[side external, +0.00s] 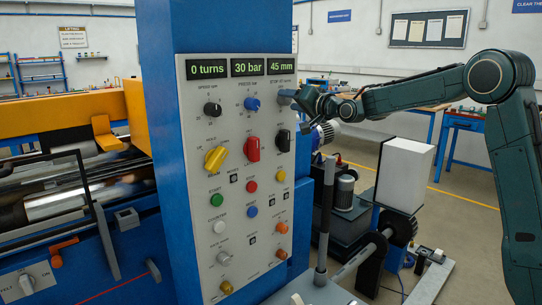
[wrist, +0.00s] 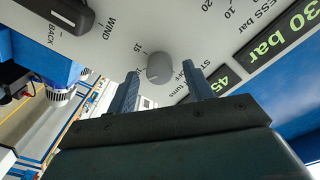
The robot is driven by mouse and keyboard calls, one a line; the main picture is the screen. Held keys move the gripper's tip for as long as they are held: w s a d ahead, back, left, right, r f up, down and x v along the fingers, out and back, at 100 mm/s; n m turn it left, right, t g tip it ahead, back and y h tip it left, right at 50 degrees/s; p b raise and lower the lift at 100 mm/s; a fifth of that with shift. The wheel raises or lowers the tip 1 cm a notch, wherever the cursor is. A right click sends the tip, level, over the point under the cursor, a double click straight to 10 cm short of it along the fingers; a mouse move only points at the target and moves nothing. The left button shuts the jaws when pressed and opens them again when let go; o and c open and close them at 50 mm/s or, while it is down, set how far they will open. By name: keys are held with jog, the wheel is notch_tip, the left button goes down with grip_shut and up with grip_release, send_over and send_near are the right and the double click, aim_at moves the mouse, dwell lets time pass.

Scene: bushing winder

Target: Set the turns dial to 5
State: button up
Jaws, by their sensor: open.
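The turns dial is a small grey round knob (side external: 286,97) at the top right of the control panel, under the "45 mm" display. In the wrist view the grey knob (wrist: 160,66) lies ahead of my gripper, between the lines of its two fingers, with "STOP AT turns" printed beside it. The turns display (side external: 205,71) reads "0 turns". My gripper (side external: 302,97) is open and close to the knob; its fingers (wrist: 160,80) show either side of it. I cannot tell whether they touch it. The knob's pointer direction is unclear.
The panel (side external: 240,130) also carries a black knob (side external: 212,109), a blue knob (side external: 252,104), a red handle (side external: 253,148), a black handle (side external: 283,140) just below the dial, a yellow handle (side external: 215,159) and several buttons.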

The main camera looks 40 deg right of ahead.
jog(key=shift+w, duration=0.3)
jog(key=c, duration=1)
jog(key=shift+n, duration=0.4)
jog(key=n, duration=0.5)
jog(key=shift+n, duration=0.3)
jog(key=n, duration=0.5)
jog(key=shift+n, duration=0.3)
